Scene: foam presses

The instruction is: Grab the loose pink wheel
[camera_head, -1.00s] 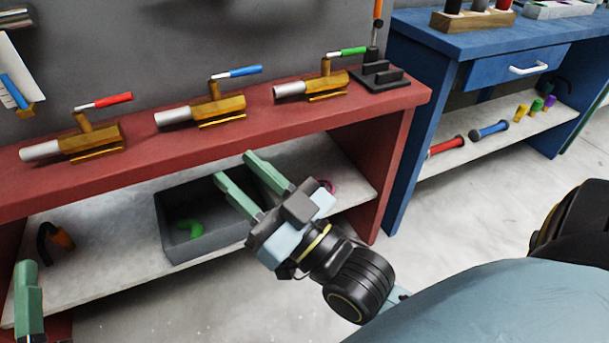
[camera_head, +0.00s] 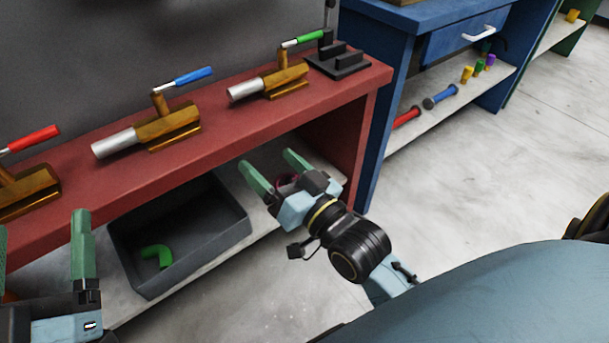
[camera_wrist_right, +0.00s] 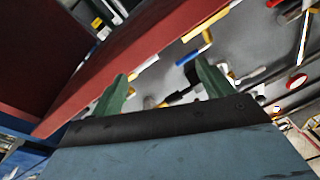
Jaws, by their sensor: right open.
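The pink wheel (camera_head: 287,180) lies on the lower shelf of the red bench, to the right of the grey bin. My right gripper hides much of it. My right gripper (camera_head: 268,160) is open, and the wheel shows in the gap between its green fingers; I cannot tell whether they touch it. In the right wrist view the open fingers (camera_wrist_right: 160,75) show with nothing seen between them but background; the wheel cannot be made out there. My left gripper (camera_head: 41,220) is at the lower left, its fingers apart and empty, in front of the red bench.
The grey bin (camera_head: 215,244) on the shelf holds a green curved piece (camera_head: 157,256). The red bench top (camera_head: 225,122) overhangs the shelf and carries presses with coloured handles. A blue bench (camera_head: 372,105) stands to the right. The floor in front is clear.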

